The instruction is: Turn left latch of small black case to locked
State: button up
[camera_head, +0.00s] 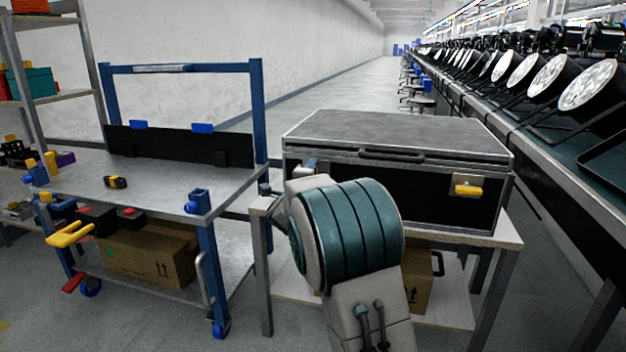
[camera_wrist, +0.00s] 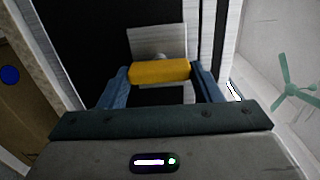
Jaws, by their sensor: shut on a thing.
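The small black case (camera_head: 350,190) stands closed on a table, with a grey lid and silver edges. Its right latch (camera_head: 468,189) has a yellow handle lying level on a silver plate. The left latch is hidden behind my arm in the head view. In the wrist view a yellow latch handle (camera_wrist: 160,71) lies crosswise before a silver plate (camera_wrist: 158,40) on the black case front. My gripper (camera_wrist: 162,76) has its blue fingers at both ends of this handle and is shut on it. In the head view the fingertips are mostly hidden behind my arm.
A blue-framed workbench (camera_head: 160,185) with small tools stands to the left, with a cardboard box (camera_head: 148,255) below. A long bench with several par cans (camera_head: 590,85) runs along the right. Open floor lies behind the tables.

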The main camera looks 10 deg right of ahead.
jog(key=o, duration=1)
jog(key=shift+a, duration=0.1)
jog(key=p+v, duration=0.3)
jog(key=v, duration=1.1)
